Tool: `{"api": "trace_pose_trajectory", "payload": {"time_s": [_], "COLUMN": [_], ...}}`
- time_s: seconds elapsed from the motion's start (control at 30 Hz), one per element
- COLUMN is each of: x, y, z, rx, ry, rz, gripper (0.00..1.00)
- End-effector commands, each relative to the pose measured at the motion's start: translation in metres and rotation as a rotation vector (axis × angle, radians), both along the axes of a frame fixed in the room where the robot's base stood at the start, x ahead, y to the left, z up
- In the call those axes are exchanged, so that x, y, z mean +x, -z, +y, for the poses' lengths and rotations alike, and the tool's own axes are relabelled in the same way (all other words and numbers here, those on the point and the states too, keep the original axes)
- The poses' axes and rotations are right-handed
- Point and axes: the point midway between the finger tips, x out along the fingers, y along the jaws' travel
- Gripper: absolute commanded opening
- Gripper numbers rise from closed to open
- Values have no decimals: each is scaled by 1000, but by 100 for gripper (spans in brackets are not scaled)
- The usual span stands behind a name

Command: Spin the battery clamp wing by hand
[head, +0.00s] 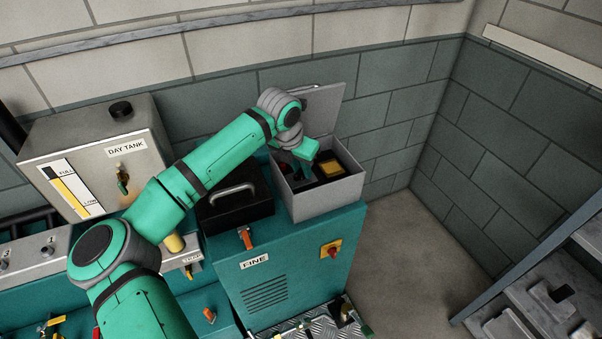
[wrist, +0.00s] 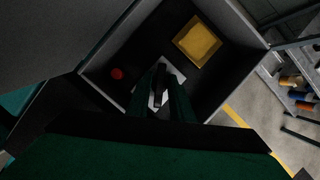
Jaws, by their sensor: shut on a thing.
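My gripper (head: 303,168) reaches down into the open grey battery box (head: 331,200). In the wrist view, its two fingers (wrist: 164,88) are shut on a small dark piece, the clamp wing (wrist: 159,70), above a pale plate (wrist: 175,74). The fingers hide part of the wing and plate, so its exact angle is hard to tell. The battery's dark top (wrist: 135,58) fills the box floor, with a red round cap (wrist: 117,73) to the left and a yellow square (wrist: 197,41) to the upper right. The yellow square also shows in the head view (head: 330,168).
The box's raised lid (head: 322,108) stands behind it, near the block wall. A black case with a handle (head: 235,200) sits close on the left. The box rests on a teal cabinet (head: 275,285). A day tank (head: 95,155) stands far left; open floor (head: 400,250) lies right.

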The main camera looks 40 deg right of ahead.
Motion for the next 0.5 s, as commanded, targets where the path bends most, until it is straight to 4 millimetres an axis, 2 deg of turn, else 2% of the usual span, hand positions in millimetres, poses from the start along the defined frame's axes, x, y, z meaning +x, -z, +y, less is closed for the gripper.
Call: {"api": "trace_pose_trajectory", "payload": {"time_s": [0.5], "x": [0], "y": [-1], "z": [0], "rx": [-1], "ry": [392], "rz": [-1], "gripper": [0]}}
